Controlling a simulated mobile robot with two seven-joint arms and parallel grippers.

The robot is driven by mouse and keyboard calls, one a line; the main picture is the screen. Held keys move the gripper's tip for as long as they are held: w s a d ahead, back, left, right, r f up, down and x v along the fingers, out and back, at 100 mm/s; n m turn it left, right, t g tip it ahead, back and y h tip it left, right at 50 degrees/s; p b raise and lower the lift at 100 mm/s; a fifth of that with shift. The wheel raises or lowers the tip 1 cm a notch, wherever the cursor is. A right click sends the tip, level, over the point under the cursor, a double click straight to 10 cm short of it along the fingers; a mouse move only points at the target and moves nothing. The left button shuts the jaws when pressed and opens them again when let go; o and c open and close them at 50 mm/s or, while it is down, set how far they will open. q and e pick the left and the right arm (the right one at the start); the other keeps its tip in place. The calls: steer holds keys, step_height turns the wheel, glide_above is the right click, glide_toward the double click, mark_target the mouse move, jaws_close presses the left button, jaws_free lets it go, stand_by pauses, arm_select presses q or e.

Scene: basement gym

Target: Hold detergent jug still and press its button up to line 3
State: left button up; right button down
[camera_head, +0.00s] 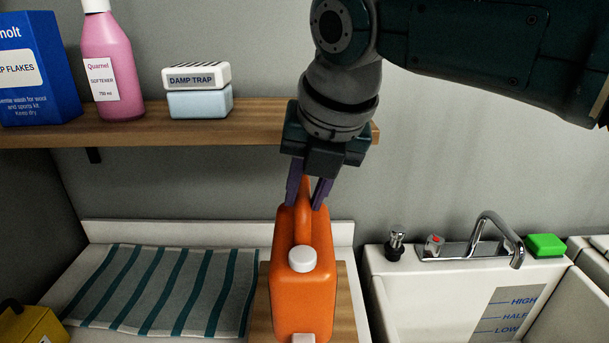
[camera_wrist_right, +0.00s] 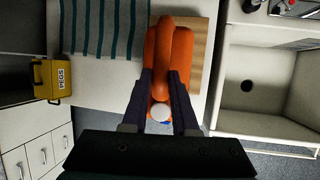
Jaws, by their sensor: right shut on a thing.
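The orange detergent jug (camera_head: 303,290) stands upright on a wooden board (camera_head: 346,308), with a white cap (camera_head: 302,260) on its top. A small white part, perhaps the button (camera_head: 303,338), shows at the bottom edge of the head view. My right gripper (camera_head: 304,203) comes down from above and is shut on the jug's handle, one purple finger on each side. The wrist view shows the handle (camera_wrist_right: 162,50) between the fingers and the white cap near them. The jug's lower front and any numbered lines are out of sight. My left gripper is not in view.
A shelf (camera_head: 190,124) above holds a blue box (camera_head: 35,75), a pink softener bottle (camera_head: 112,65) and a damp trap (camera_head: 198,90). A striped cloth (camera_head: 165,290) lies left of the jug, near a yellow peg box (camera_wrist_right: 52,80). A sink (camera_head: 430,300) stands to the right.

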mark_target(305, 246)
steer(key=shift+f+b, duration=0.8)
steer(key=shift+f, duration=0.2)
steer(key=shift+f+b, duration=1.85)
steer(key=shift+f, duration=0.25)
arm_select(q)
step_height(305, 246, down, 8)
steer(key=b, duration=0.2)
arm_select(e)
steer(key=shift+f, duration=1.4)
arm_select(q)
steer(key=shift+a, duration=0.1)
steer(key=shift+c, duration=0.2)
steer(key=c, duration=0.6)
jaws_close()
